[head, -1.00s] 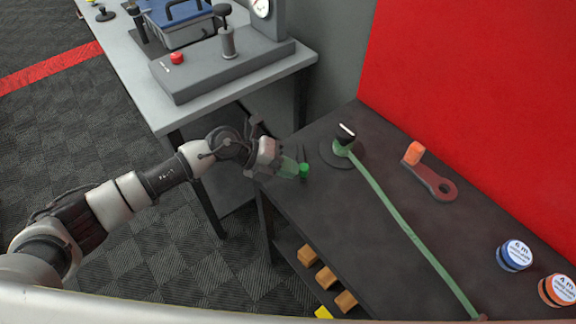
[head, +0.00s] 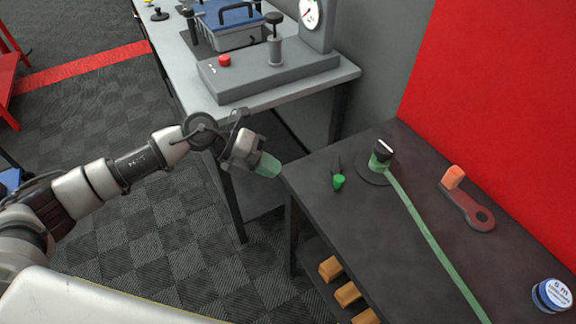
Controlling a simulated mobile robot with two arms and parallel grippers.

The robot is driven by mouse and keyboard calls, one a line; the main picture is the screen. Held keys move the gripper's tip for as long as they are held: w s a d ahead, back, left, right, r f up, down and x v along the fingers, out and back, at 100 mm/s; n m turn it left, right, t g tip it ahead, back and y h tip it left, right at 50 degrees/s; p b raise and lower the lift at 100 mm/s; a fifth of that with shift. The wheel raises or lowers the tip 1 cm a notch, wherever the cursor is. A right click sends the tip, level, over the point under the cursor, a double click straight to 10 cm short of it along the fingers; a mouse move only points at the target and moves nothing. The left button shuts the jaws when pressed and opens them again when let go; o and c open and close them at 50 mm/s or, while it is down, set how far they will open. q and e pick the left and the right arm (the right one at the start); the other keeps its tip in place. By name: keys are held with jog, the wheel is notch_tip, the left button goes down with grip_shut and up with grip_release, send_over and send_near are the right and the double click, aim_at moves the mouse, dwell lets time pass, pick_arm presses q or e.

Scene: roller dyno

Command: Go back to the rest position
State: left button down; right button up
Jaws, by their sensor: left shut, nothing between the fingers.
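My left gripper (head: 266,165) is shut and empty, in the air just off the left edge of the dark workbench (head: 330,225). Its fingertips look green and translucent. The left arm reaches in from the left at middle height. My right gripper is not in view.
On the workbench are a small green-tipped tool (head: 339,181), a round black base with a knob (head: 382,155), a green strap (head: 430,240), a red wrench-like part with an orange end (head: 468,200) and a blue roll (head: 551,295). A grey table (head: 330,78) stands behind. Floor at left is open.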

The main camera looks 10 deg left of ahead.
pick_arm(q)
jog(key=d+r+n+t+h, duration=0.5)
jog(key=d+r+n+t, duration=0.25)
jog(key=n+t, duration=0.3)
jog(key=s+a+f+n+t+y, duration=0.1)
jog(key=s+a+f+n+y, duration=0.25)
jog(key=a+n+y, duration=0.4)
jog(key=s+a+f+n+t+y, duration=0.2)
jog(key=a+f+n+y, duration=0.25)
jog(key=n+y, duration=0.55)
jog(key=s+a+f+n+g, duration=0.1)
jog(key=s+f+n+g, duration=0.3)
jog(key=s, duration=0.6)
jog(key=s+a+f+n+g, duration=0.1)
jog(key=s+a+f+g, duration=0.1)
jog(key=s+f+g, duration=0.65)
jog(key=s+f, duration=0.1)
jog(key=f, duration=2.3)
jog(key=s+a+f, duration=0.2)
jog(key=s+f, duration=1.2)
jog(key=s, duration=0.2)
jog(key=shift+a+g+h+p, duration=0.3)
jog(key=shift+a+g+h, duration=0.05)
jog(key=shift+g, duration=0.05)
